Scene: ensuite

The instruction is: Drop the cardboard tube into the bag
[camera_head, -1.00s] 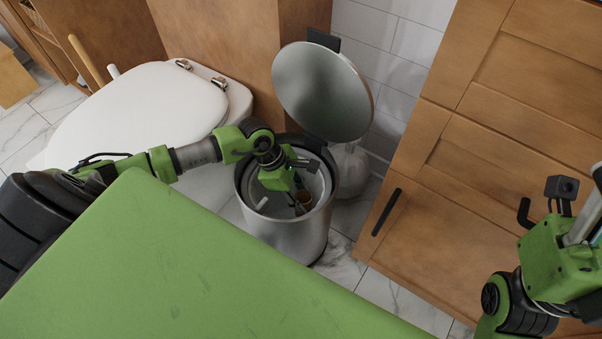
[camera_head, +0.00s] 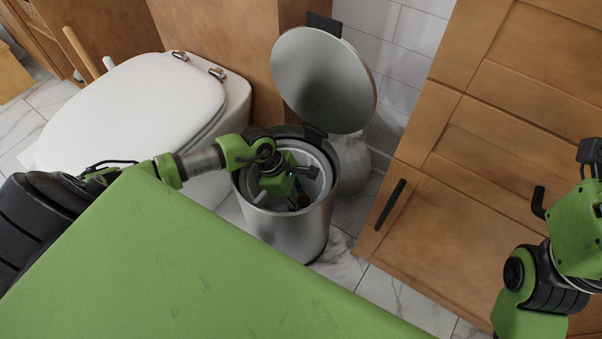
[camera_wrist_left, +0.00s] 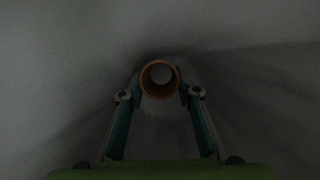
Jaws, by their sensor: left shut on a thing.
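The cardboard tube (camera_head: 304,201) shows as a small brown piece inside the open metal bin (camera_head: 290,236), mostly hidden by my left gripper (camera_head: 297,204). In the left wrist view the tube (camera_wrist_left: 160,96) is seen end-on as an orange-brown ring. My left gripper (camera_wrist_left: 160,92) is shut on it, one finger on each side. The gripper is down inside the bin, below its rim. Pale grey walls surround it in the wrist view; I cannot tell whether they are a bag or the bin's lining.
The bin's round lid (camera_head: 322,80) stands open behind it. A white toilet (camera_head: 130,110) is on the left and a wooden cabinet (camera_head: 500,150) on the right. A pale vase-like object (camera_head: 352,162) stands behind the bin. Marble floor (camera_head: 400,300) shows in front of the cabinet.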

